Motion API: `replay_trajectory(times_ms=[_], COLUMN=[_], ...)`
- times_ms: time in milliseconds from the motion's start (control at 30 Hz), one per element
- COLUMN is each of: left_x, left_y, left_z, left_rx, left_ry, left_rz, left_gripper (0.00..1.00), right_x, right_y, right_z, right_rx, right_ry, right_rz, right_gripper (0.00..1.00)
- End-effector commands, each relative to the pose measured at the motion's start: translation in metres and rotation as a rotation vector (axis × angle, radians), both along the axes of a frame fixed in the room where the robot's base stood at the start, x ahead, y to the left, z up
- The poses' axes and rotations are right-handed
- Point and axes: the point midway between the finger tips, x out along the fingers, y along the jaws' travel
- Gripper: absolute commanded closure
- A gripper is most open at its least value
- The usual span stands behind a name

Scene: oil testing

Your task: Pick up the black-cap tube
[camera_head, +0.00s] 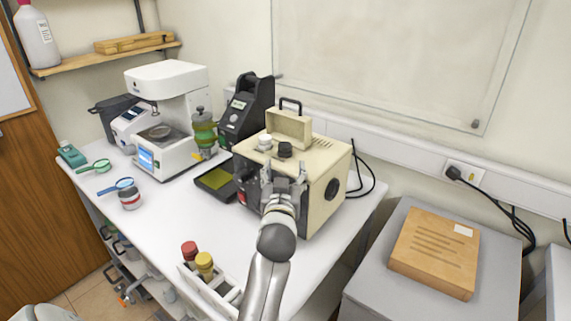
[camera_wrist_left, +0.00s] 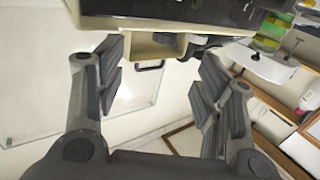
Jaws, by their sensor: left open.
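The black-cap tube (camera_head: 285,149) sits upright in the top of a beige tester (camera_head: 325,185), with only its cap showing. A tube with a pale grey cap (camera_head: 265,142) stands just left of it. My left gripper (camera_head: 285,173) is open and empty, in front of the tester and just below the black cap in the head view. The gap between them is hard to judge. In the left wrist view the open fingers (camera_wrist_left: 163,85) are spread with nothing between them. I cannot clearly pick out the black cap there. My right gripper is not in view.
The tester's raised lid (camera_head: 289,127) stands behind the caps. A rack (camera_head: 215,291) with red-capped and yellow-capped bottles is at the table's front. A black tray (camera_head: 215,183), a white instrument (camera_head: 165,110) and a dark device (camera_head: 245,112) stand to the left. Bare white table lies between.

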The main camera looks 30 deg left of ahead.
Motion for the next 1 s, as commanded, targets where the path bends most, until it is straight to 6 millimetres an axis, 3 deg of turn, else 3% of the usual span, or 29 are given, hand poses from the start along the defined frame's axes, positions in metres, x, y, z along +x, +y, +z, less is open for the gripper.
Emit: replay_trajectory(times_ms=[333, 733, 1000], left_x=[0.042, 0.062, 0.087], left_y=[0.024, 0.038, 0.057], left_z=[0.004, 0.003, 0.002], left_rx=[0.003, 0.001, 0.002], left_ry=[0.001, 0.002, 0.001], left_rz=[0.001, 0.001, 0.001], left_gripper=[0.38, 0.38, 0.38], right_x=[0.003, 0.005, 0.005], right_y=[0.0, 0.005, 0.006], right_z=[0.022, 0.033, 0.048], right_rx=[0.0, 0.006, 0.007], right_ry=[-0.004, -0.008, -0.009], right_rz=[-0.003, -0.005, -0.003], right_gripper=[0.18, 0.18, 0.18])
